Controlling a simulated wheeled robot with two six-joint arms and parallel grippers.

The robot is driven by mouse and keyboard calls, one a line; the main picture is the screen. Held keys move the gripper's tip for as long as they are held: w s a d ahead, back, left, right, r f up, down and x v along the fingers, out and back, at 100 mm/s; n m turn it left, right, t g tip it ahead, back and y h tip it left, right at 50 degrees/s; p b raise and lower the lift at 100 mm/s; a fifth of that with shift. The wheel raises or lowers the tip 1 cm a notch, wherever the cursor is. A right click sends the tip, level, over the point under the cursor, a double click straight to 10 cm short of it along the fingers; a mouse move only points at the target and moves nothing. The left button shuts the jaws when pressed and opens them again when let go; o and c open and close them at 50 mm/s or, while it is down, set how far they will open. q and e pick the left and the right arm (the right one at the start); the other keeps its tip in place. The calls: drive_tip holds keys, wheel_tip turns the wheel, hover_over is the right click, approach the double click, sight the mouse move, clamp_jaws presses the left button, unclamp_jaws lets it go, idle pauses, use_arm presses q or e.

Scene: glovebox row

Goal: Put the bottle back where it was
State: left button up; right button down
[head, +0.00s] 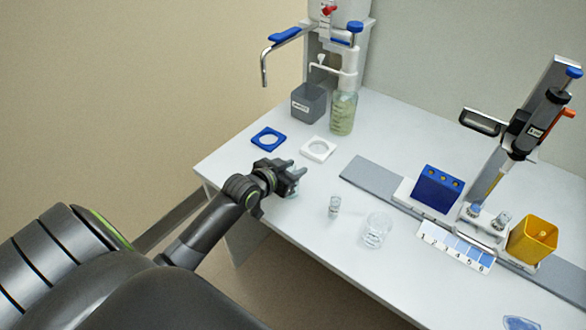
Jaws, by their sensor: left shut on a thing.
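My left gripper (296,176) is near the table's front left edge, just in front of the white square holder. It is shut on a small clear thing (293,193), which is mostly hidden by the fingers; I cannot tell for sure that it is a bottle. A small clear glass vial (334,206) stands upright on the table to the right of the gripper. A larger bottle with pale green liquid (343,113) stands at the back under the dispenser. The blue square holder (268,139) and the white square holder (318,149) lie empty. My right gripper is not in view.
A clear glass beaker (377,230) stands right of the vial. Farther right are a blue rack (437,188), a numbered strip (455,246), a yellow bin (532,239) and a tilted stand (537,125). A grey box (308,103) stands at the back left.

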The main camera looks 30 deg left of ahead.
use_arm(q)
drive_tip(key=o, duration=1.1)
drive_tip(key=shift+f, duration=0.1)
drive_tip(key=shift+r, duration=0.25)
drive_tip(key=v, duration=1.2)
drive_tip(key=shift+p, duration=0.4)
